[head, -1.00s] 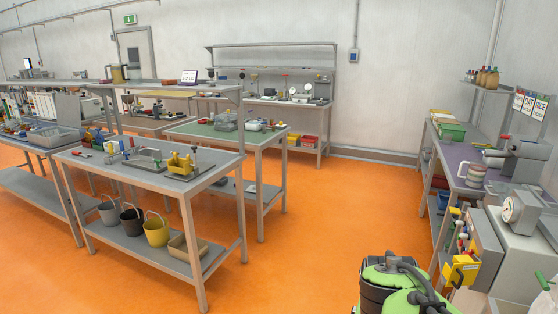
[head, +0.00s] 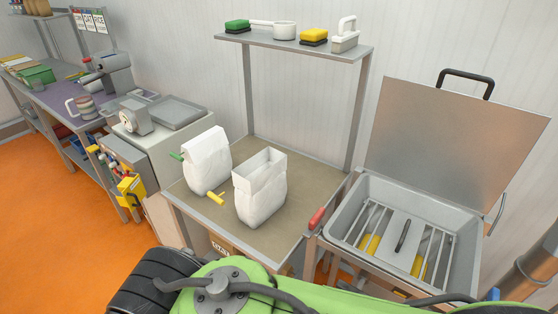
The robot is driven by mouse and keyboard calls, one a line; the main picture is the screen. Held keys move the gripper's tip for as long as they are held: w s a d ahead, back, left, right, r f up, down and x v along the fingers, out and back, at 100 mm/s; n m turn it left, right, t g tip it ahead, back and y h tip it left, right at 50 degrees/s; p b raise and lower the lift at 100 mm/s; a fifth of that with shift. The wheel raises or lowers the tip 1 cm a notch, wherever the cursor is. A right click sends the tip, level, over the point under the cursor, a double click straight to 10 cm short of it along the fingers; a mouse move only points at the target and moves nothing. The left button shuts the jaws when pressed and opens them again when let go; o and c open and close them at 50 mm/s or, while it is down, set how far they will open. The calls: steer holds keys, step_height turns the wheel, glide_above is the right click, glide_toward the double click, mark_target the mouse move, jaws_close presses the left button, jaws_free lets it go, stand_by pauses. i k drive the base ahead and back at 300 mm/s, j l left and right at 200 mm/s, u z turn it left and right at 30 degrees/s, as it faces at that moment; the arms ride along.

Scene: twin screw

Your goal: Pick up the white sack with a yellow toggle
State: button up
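Two white sacks stand upright side by side on a table in the middle of the head view. The right sack (head: 261,190) has an open top. A yellow toggle (head: 216,198) sticks out at its lower left, between the two sacks; I cannot tell for certain that it is attached to the right one. The left sack (head: 207,158) has a folded, narrow top, with a green toggle (head: 177,156) at its left side. My gripper is not in view. Green and black parts of my own body fill the bottom edge, apart from both sacks.
The sacks' table (head: 295,222) has bare room right of them. A shelf (head: 300,43) with brushes stands above its back. A lidded metal basin (head: 345,225) is on the right, and a scale (head: 137,117) on a grey cabinet on the left.

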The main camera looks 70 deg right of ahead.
mark_target(260, 184)
steer(key=z, duration=3.95)
steer(key=u, duration=1.6)
steer(key=i+j+u, duration=0.1)
steer(key=j, duration=0.3)
steer(key=i+j+u, duration=0.1)
steer(key=j, duration=0.3)
steer(key=i+j+u, duration=0.15)
steer(key=j, duration=0.25)
steer(key=k, duration=0.05)
